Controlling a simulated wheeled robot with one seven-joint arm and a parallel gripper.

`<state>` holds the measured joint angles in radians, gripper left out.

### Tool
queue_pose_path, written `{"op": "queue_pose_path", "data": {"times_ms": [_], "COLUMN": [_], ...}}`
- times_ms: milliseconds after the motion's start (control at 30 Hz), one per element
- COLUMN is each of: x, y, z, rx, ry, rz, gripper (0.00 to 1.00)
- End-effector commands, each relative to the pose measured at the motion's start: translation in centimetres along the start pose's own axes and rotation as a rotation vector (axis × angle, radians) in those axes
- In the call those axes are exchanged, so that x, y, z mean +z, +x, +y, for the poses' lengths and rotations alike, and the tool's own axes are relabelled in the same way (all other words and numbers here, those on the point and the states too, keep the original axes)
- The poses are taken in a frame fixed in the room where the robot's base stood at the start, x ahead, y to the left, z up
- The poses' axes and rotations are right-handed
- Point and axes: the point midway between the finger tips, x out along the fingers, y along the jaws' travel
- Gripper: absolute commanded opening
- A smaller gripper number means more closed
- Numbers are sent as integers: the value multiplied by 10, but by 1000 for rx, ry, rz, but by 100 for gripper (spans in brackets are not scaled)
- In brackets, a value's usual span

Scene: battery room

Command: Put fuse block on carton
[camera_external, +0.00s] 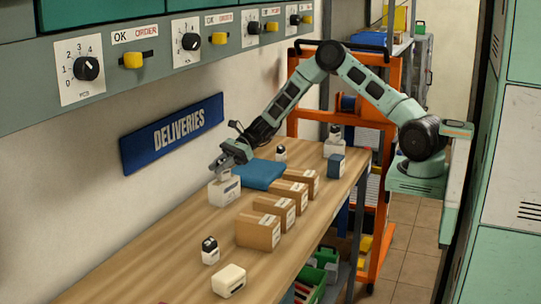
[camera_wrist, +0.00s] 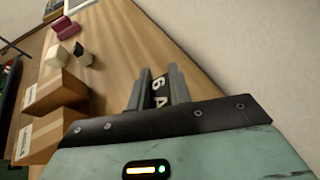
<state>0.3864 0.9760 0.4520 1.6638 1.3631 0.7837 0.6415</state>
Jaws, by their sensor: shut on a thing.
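My gripper (camera_external: 224,165) is over the far-left part of the bench, just above a white box with a dark label (camera_external: 224,191). In the wrist view my gripper (camera_wrist: 158,88) is shut on a dark block with white "6 A" lettering, which I take as the fuse block (camera_wrist: 157,92). In the external view my gripper hides most of it, and I cannot tell whether it touches the white box. Several brown cartons stand in a row to the right of the gripper, the nearest the largest (camera_external: 257,231). Two cartons show at left in the wrist view (camera_wrist: 56,92).
A blue folded cloth (camera_external: 261,175) lies beside the white box. A small black-and-white block (camera_external: 209,251) and a cream block (camera_external: 229,280) stand in the foreground. A dark blue box (camera_external: 335,165) is at the far right. The wall with the DELIVERIES sign (camera_external: 173,133) borders the bench (camera_external: 150,262).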

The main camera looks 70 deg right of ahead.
Motion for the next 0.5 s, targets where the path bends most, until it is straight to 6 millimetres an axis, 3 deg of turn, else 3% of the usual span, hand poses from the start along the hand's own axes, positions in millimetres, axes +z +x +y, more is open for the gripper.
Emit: {"op": "queue_pose_path", "data": {"times_ms": [333, 367, 400, 500], "x": [-3, -2, -2, -2], "y": [2, 1, 1, 1], "z": [0, 0, 0, 0], "rx": [0, 0, 0, 0], "ry": [-2, -2, -2, -2], "rz": [-1, -1, -1, -1], "gripper": [0, 28, 39, 42]}}
